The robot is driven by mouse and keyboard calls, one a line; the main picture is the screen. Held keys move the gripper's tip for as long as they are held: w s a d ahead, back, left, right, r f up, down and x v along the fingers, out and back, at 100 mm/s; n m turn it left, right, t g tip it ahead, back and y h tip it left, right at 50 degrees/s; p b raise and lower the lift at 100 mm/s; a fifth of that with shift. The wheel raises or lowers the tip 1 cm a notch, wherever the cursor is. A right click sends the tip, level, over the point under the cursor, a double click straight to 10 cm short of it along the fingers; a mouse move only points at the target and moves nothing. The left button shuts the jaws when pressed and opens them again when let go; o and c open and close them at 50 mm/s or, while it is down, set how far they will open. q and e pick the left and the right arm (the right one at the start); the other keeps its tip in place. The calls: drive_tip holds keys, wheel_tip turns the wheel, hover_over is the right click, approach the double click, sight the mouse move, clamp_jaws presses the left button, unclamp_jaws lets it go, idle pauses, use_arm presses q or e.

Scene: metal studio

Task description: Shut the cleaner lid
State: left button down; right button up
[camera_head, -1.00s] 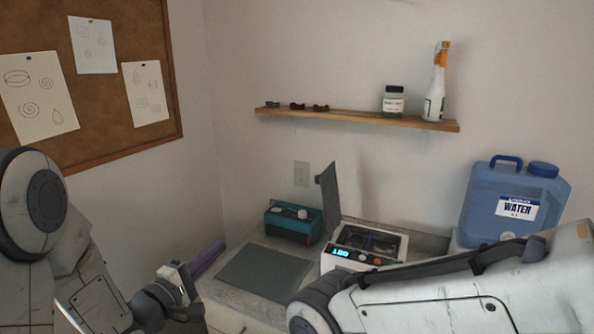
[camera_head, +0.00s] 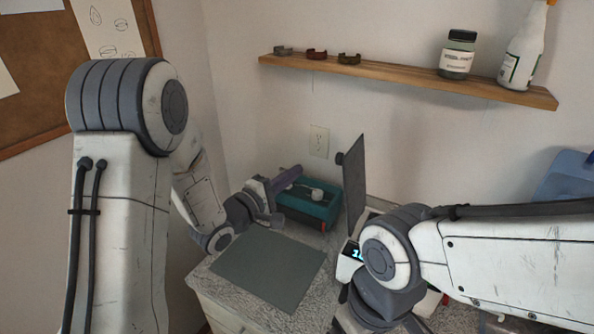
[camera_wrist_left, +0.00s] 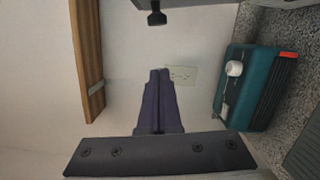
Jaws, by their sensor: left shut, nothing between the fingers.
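The cleaner (camera_head: 349,254) is a white box with a lit display on the counter. My right arm hides most of it. Its dark grey lid (camera_head: 354,190) stands open, nearly upright, with a small knob on its left side. The lid's edge (camera_wrist_left: 190,3) and knob also show at the top of the left wrist view. My left gripper (camera_head: 296,172), with purple fingers, is shut and empty, left of the lid and apart from it. Its closed fingers (camera_wrist_left: 158,78) point toward the wall in the left wrist view. My right gripper's fingers are not visible.
A teal box (camera_head: 312,203) with a white roll on top sits beneath my left gripper, left of the cleaner. A grey mat (camera_head: 268,268) lies on the counter in front. A wooden shelf (camera_head: 400,76) with bottles and small items is above. A blue water container (camera_head: 568,178) stands right.

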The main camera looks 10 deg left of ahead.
sight(348, 184)
use_arm(q)
drive_tip(key=w+d+p, duration=0.4)
drive_tip(key=d, duration=0.3)
drive_tip(key=shift+d+r, duration=0.15)
drive_tip(key=shift+r, duration=0.3)
drive_tip(key=shift+w, duration=0.1)
